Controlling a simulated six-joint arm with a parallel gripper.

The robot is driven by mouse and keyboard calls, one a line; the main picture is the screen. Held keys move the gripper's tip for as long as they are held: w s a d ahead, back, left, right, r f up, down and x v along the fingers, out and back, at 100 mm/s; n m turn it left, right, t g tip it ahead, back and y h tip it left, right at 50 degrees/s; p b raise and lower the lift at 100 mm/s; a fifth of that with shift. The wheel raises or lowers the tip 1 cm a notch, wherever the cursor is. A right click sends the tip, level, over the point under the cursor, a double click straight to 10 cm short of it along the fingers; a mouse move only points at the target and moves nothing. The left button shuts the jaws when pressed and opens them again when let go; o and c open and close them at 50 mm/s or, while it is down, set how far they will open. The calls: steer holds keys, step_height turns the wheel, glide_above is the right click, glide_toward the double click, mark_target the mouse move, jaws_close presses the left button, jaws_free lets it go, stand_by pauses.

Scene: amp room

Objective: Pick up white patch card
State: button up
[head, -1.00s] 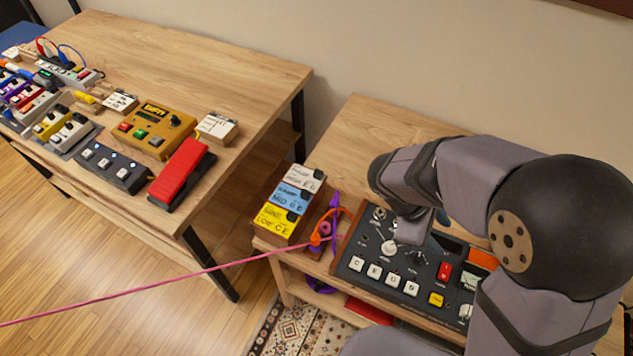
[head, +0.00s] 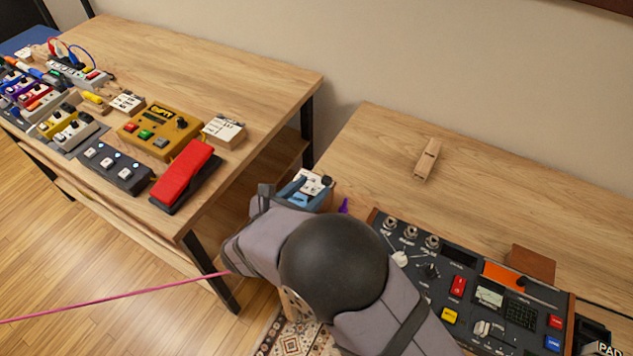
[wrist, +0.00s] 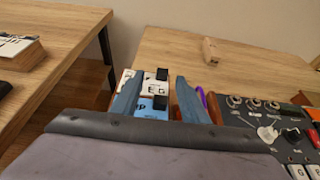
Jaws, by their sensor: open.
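The white patch card (head: 313,180), with black lettering and a dark tab, stands at the back of a wooden card holder on the near left corner of the right table. It also shows in the wrist view (wrist: 154,86), behind a blue card (wrist: 146,105). My gripper (head: 306,192) is open over the holder. In the wrist view its two blue fingers (wrist: 156,82) appear on either side of the cards. I cannot tell whether they touch them. The yellow card is hidden by my arm and gripper.
A black control panel (head: 470,290) lies right of the holder. A small wooden piece (head: 428,160) lies on the clear back of the right table. The left table holds a red pedal (head: 186,176) and a yellow box (head: 160,130). A pink cable (head: 120,295) crosses the gap.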

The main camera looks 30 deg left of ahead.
mark_target(325, 180)
steer(key=shift+d+p+x, duration=0.2)
steer(key=shift+p+x, duration=0.2)
steer(key=shift+x, duration=0.75)
steer(key=shift+d+p+x, duration=0.15)
steer(key=shift+p+x, duration=0.25)
steer(key=shift+x, duration=0.75)
steer(key=shift+w+f, duration=0.55)
steer(key=shift+w, duration=0.1)
jaws_close()
